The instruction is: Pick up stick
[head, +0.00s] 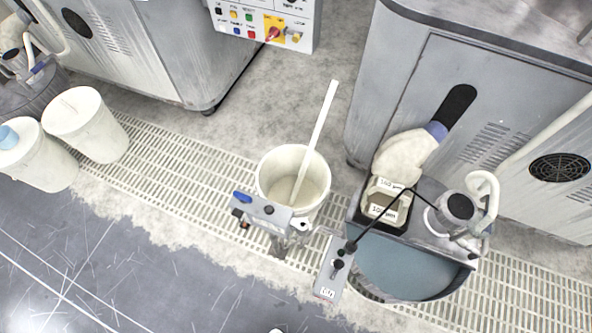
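The stick (319,124) is long, thin and off-white. It leans in a white bucket (267,181), tilted up and to the right, with its upper part standing well above the rim. Its lower end is inside the bucket. The bucket stands on the slatted floor grating, in front of the gap between the two grey machines. I cannot make out my gripper anywhere in the head view, and nothing is seen holding the stick.
A grey control box with a blue button (262,212) stands close in front of the bucket. Another labelled box (331,272) is to its right. A basin (408,268) stands before the right machine (480,90). White buckets (99,130) stand at left. Dark floor (120,250) at front left is clear.

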